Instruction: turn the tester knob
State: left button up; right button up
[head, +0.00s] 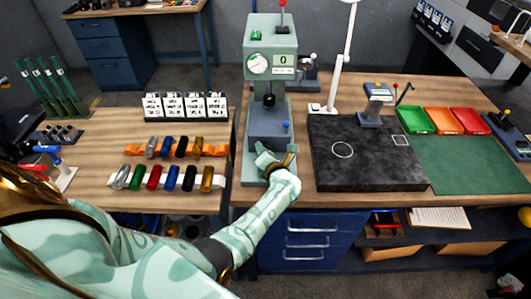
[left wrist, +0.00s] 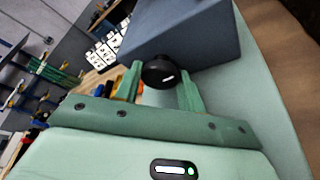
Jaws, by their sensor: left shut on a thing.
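The tester is a tall pale green machine (head: 250,103) with a round dial, a small display reading 0 and a red-tipped lever on top. In the left wrist view its black round knob (left wrist: 159,74), with a short white mark, sticks out from the dark blue-grey block (left wrist: 200,35). My left gripper (head: 277,156) is at the front of the tester's lower block. Its two green fingers sit on either side of the knob and are shut on it. In the head view the gripper hides the knob. My right gripper is not in view.
A black stone plate (head: 365,175) lies right of the tester, with a white lamp arm (head: 338,75) behind it. Green, orange and red trays (head: 471,121) stand farther right. Left of the tester are racks of coloured cylinders (head: 165,179) and a row of white cards (head: 187,106).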

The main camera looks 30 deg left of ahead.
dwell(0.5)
pick_arm(q)
jog(key=o, duration=0.9)
